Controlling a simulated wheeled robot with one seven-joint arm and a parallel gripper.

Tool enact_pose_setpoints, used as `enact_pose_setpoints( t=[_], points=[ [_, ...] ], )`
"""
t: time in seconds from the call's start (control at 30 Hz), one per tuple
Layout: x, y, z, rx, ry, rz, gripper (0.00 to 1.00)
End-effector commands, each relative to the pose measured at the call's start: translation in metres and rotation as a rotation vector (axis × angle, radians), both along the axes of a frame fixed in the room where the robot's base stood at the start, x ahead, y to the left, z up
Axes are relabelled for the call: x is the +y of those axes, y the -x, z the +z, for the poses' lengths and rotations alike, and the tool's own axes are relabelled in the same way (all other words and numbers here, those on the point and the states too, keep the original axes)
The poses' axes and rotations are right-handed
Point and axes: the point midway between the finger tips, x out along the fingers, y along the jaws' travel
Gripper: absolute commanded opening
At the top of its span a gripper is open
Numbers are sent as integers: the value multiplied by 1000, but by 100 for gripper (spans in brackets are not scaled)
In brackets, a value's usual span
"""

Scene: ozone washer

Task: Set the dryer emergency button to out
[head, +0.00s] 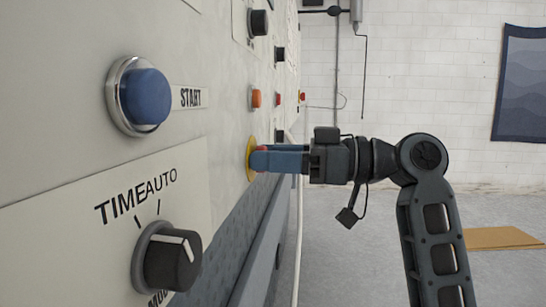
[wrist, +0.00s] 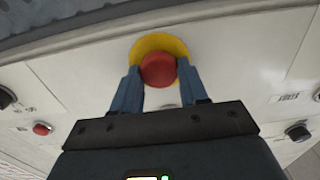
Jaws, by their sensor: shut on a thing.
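The emergency button is a red mushroom head (wrist: 158,70) on a round yellow plate (wrist: 149,45) on the light panel. In the head view the yellow plate (head: 251,158) shows edge-on, and a bit of the red head (head: 262,149) shows by the fingertips. My gripper (head: 262,160) reaches in from the right, level with the button. In the wrist view my gripper (wrist: 159,78) has one blue finger on each side of the red head, shut on it. Whether the button is in or out cannot be told.
A blue START button (head: 146,96) and a black TIME/AUTO knob (head: 172,259) stick out of the panel nearby. An orange button (head: 256,98) and black knobs (head: 259,22) sit higher up. The floor to the right (head: 350,260) is open, with a tan mat (head: 502,238) beyond.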

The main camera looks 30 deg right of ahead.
Motion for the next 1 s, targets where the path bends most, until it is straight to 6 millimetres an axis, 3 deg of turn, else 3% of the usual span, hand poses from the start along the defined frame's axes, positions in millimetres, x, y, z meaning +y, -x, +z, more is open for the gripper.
enact_pose_setpoints(
  t=[0.6,0.63,0.87,1.0],
  points=[
    [-11,8,-1,1,0,-1,0],
    [-11,8,-1,1,0,-1,45],
    [-10,7,0,1,1,0,67],
    [-10,7,0,0,0,0,67]
  ],
)
